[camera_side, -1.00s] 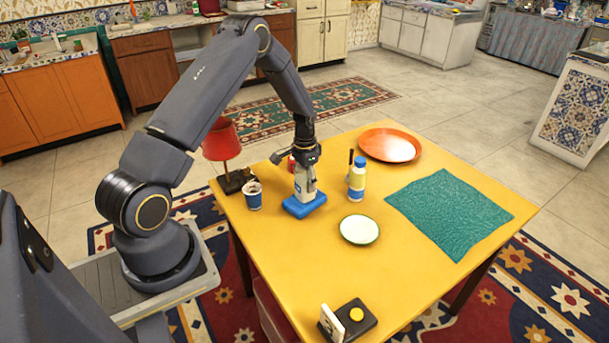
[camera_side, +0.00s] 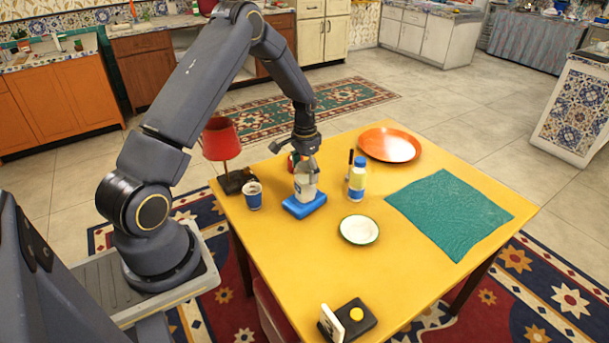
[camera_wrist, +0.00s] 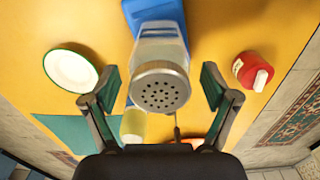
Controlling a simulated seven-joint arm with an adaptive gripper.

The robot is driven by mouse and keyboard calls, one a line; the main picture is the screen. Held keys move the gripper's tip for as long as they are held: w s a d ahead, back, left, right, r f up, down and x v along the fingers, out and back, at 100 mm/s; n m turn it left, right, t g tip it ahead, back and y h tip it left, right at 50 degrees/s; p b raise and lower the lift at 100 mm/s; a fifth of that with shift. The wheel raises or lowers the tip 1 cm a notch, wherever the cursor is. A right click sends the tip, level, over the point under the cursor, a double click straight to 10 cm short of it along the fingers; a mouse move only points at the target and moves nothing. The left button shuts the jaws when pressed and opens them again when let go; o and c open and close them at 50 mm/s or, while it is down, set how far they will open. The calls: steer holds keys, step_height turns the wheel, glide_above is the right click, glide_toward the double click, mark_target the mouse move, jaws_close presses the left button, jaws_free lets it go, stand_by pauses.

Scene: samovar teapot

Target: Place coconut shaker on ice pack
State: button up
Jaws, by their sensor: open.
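The coconut shaker (camera_side: 305,188), a clear and white jar with a perforated metal lid, stands upright on the blue ice pack (camera_side: 304,207) on the yellow table. In the wrist view the shaker's lid (camera_wrist: 160,86) faces the camera, with part of the ice pack (camera_wrist: 143,12) behind its base. My gripper (camera_side: 305,160) is open at the shaker's top. In the wrist view its fingers (camera_wrist: 160,82) are spread on either side of the shaker, with gaps visible on both sides. Nothing is held.
A yellow bottle (camera_side: 357,179) and a white plate (camera_side: 359,230) stand right of the ice pack. A patterned cup (camera_side: 253,196) and red lamp (camera_side: 221,141) are left. A red container (camera_wrist: 252,71) is close by. An orange plate (camera_side: 390,145) and teal cloth (camera_side: 449,214) lie further right.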

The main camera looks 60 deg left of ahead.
step_height(320, 180, up, 8)
steer(key=s+d+r+t, duration=0.1)
steer(key=s+d+r, duration=0.2)
steer(key=d+r, duration=0.35)
steer(key=s+d+r+t, duration=0.1)
steer(key=s+d+r, duration=0.25)
steer(key=r, duration=0.55)
steer(key=s+d+r+t, duration=0.1)
steer(key=s+d+r, duration=0.1)
steer(key=s+d, duration=0.3)
steer(key=s+d+r+t, duration=0.2)
steer(key=s+d, duration=0.3)
steer(key=s, duration=0.5)
steer(key=shift+s+d+r+t, duration=0.25)
steer(key=shift+r+t, duration=0.05)
steer(key=shift+r, duration=0.3)
